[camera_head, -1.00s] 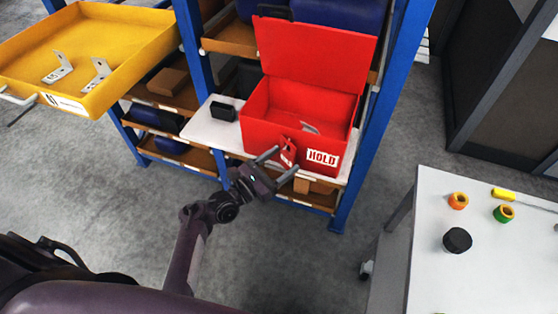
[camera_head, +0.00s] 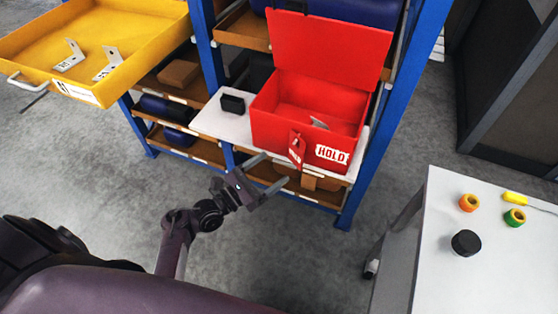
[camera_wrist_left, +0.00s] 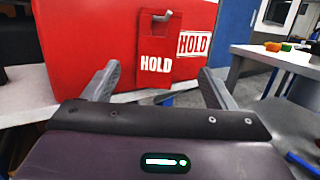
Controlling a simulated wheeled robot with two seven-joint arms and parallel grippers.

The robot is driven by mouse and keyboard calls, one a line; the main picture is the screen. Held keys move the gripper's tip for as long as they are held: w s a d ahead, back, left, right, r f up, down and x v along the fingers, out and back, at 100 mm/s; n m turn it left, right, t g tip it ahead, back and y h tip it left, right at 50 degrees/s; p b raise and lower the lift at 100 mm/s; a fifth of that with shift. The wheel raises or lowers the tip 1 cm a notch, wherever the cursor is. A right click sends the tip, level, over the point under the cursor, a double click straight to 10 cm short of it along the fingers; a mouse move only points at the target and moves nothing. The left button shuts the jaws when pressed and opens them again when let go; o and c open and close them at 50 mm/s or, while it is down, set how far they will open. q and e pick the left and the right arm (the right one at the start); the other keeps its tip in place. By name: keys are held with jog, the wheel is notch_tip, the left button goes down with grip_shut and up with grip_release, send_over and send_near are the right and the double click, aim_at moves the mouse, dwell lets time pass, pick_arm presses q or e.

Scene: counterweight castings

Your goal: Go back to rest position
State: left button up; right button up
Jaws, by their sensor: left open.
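My left gripper (camera_head: 266,173) is open and empty in the head view, in front of the shelf and just below the red box. In the left wrist view its two fingers (camera_wrist_left: 158,85) stand apart with nothing between them. The red box (camera_head: 308,130) has its lid up and a HOLD label on its front. A red HOLD tag (camera_head: 297,150) hangs on its front; the tag also shows in the left wrist view (camera_wrist_left: 155,45). A light metal piece (camera_head: 319,123) lies inside the box. My right gripper is not in view.
The box stands on a white shelf board (camera_head: 213,120) beside a small black box (camera_head: 232,104). A yellow tray (camera_head: 140,62) with two metal brackets is at upper left. A white table (camera_head: 440,270) at right carries rolls of tape and a black cylinder (camera_head: 466,243). Grey floor lies between.

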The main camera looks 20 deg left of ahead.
pick_arm(q)
jog(key=shift+s+a+f, duration=0.15)
jog(key=shift+s+a, duration=0.05)
jog(key=shift+s, duration=0.3)
jog(key=s+d+f+m+g+y, duration=0.25)
jog(key=s+f+m, duration=0.2)
jog(key=f, duration=0.55)
jog(key=s+d+f+m+g+y, duration=0.1)
jog(key=s+f+m+g, duration=0.2)
jog(key=f+m, duration=0.45)
jog(key=s+d+f+m+g+y, duration=0.1)
jog(key=s+f+m+g+y, duration=0.2)
jog(key=f, duration=0.9)
jog(key=s+a+f+m+g+y, duration=0.1)
jog(key=s+f+m, duration=0.3)
jog(key=s, duration=0.5)
jog(key=s+a+f+m+g+y, duration=0.1)
jog(key=s+a+f+m+g, duration=0.3)
jog(key=s+m, duration=0.3)
jog(key=s+a+f+m+g+y, duration=0.2)
jog(key=s+f+m, duration=0.4)
jog(key=s, duration=0.5)
jog(key=shift+a, duration=0.2)
